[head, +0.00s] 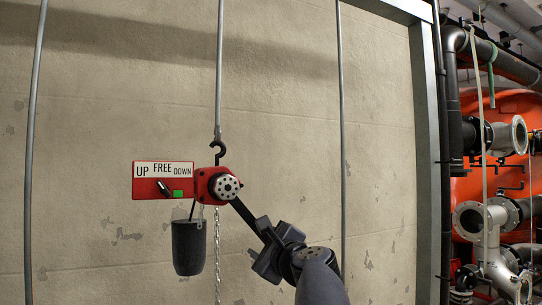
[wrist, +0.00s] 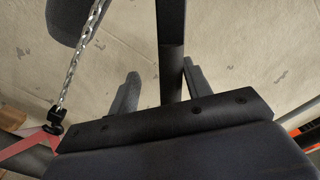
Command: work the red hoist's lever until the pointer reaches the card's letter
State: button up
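The red hoist (head: 206,183) hangs from a black hook in the head view. Its red plate (head: 147,182) is marked UP, FREE and DOWN, with a small black selector (head: 163,187) tilted towards UP. The dark lever (head: 245,214) slants down and right from the hub to my gripper (head: 268,245). In the wrist view, the lever (wrist: 170,50) passes between the fingers of my gripper (wrist: 160,70). A gap shows beside the left finger; the right finger is close to the lever. I cannot make out a lettered card or its pointer.
A dark bucket-shaped weight (head: 188,247) hangs below the hoist beside a loose chain (head: 217,255). The chain also crosses the upper left of the wrist view (wrist: 82,50). Grey vertical rods (head: 342,120) run along the wall. Flanged pipes (head: 487,222) stand at right.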

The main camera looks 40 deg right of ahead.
jog(key=shift+n, duration=0.7)
jog(key=shift+s+d+r+p, duration=0.15)
jog(key=shift+d+r+p, duration=0.1)
jog(key=shift+d+r, duration=0.45)
jog(key=shift+s+d+r+p, duration=0.15)
jog(key=shift+d+r+p, duration=0.1)
jog(key=shift+d+r, duration=0.45)
jog(key=shift+n, duration=0.8)
jog(key=r, duration=0.1)
jog(key=d+r+p, duration=0.1)
jog(key=d+r, duration=0.1)
jog(key=shift+s+r+p, duration=0.25)
jog(key=shift+p, duration=0.1)
jog(key=shift+r, duration=0.1)
